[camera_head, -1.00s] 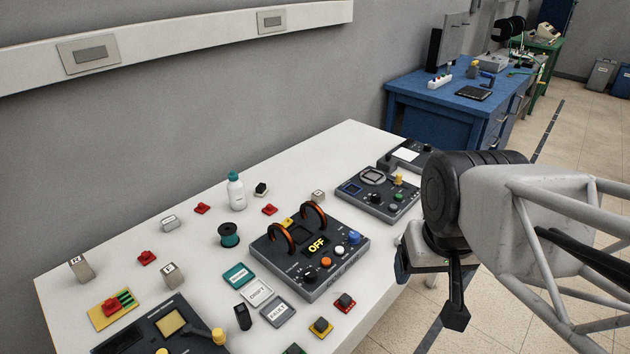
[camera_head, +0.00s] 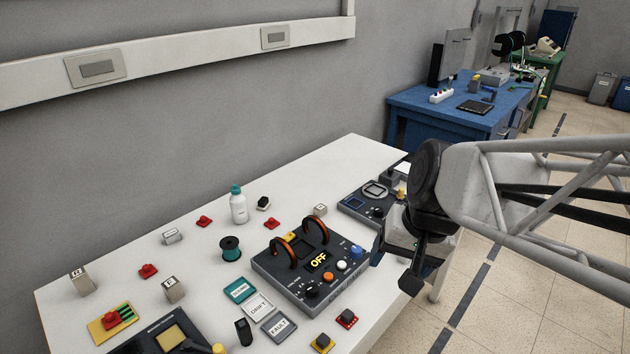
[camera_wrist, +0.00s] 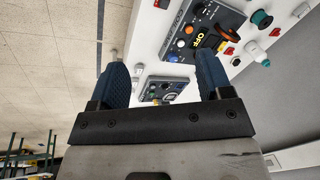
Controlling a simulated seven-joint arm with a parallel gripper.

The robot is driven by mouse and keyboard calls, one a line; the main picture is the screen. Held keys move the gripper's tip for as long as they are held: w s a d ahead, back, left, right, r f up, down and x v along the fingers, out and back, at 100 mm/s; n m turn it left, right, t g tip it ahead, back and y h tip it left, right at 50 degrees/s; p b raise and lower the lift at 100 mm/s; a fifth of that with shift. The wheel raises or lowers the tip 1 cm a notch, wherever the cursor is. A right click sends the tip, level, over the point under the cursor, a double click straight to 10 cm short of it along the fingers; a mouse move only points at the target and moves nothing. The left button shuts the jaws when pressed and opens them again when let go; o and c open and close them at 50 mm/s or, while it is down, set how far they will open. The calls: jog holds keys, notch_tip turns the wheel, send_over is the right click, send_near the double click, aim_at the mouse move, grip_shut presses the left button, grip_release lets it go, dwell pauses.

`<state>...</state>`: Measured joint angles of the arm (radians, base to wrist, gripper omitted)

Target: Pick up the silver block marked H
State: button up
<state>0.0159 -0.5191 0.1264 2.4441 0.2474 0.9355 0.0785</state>
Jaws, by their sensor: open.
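Several small silver blocks stand on the white table. One stands at the left (camera_head: 81,282), one nearer the middle left (camera_head: 174,289), one lies farther back (camera_head: 172,236), and one is behind the console (camera_head: 320,210). Their letters are too small to read surely, so I cannot tell which is marked H. My gripper (camera_head: 395,262) is at the table's right edge, right of the console and well away from the left blocks. In the wrist view my gripper (camera_wrist: 163,62) is open, with nothing between its blue fingers.
The console with two orange-black coils (camera_head: 318,262) stands mid-table, a second console (camera_head: 362,205) behind it. A white bottle (camera_head: 238,207), green spool (camera_head: 231,249), label tiles (camera_head: 258,306) and red pieces (camera_head: 148,271) lie around. Bare table shows at the back (camera_head: 330,165).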

jog(key=w+a+f+m+y, duration=0.2)
jog(key=w+f+m, duration=0.15)
jog(key=w, duration=0.55)
jog(key=w+a+f+m+t+y, duration=0.1)
jog(key=w+a+f+m+y, duration=0.2)
jog(key=w, duration=0.6)
jog(key=w+a+f+m+y, duration=0.2)
jog(key=w+m, duration=0.3)
jog(key=w, duration=0.4)
jog(key=m+t, duration=0.7)
jog(key=m, duration=0.6)
send_near(322, 208)
jog(key=shift+w+a+f, duration=0.1)
jog(key=shift+w+f, duration=0.1)
jog(key=shift+w, duration=0.25)
jog(key=shift+x, duration=1.25)
jog(key=shift+a, duration=0.15)
jog(key=shift+x, duration=2.5)
jog(key=shift+s+a, duration=0.1)
jog(key=shift+a, duration=0.05)
